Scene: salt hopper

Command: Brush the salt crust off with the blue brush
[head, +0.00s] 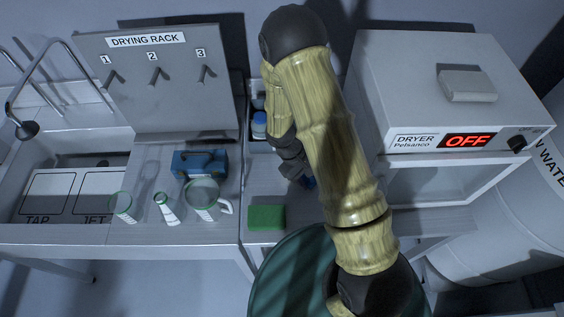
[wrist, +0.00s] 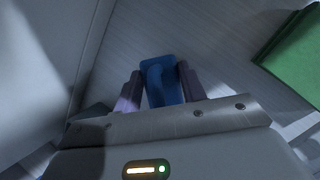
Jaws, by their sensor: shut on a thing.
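The blue brush (wrist: 162,82) stands between the two fingers of my gripper (wrist: 160,88) in the wrist view, and the gripper is shut on it. The brush's bristles cannot be made out. I cannot make out any salt crust in either view.
A beaker (head: 123,207), a flask (head: 165,209), a jug (head: 203,197) and a blue block with a handle (head: 200,162) stand on the left counter. The drying rack (head: 165,90) is behind, the sink (head: 60,185) far left. The dryer (head: 445,95) reads OFF.

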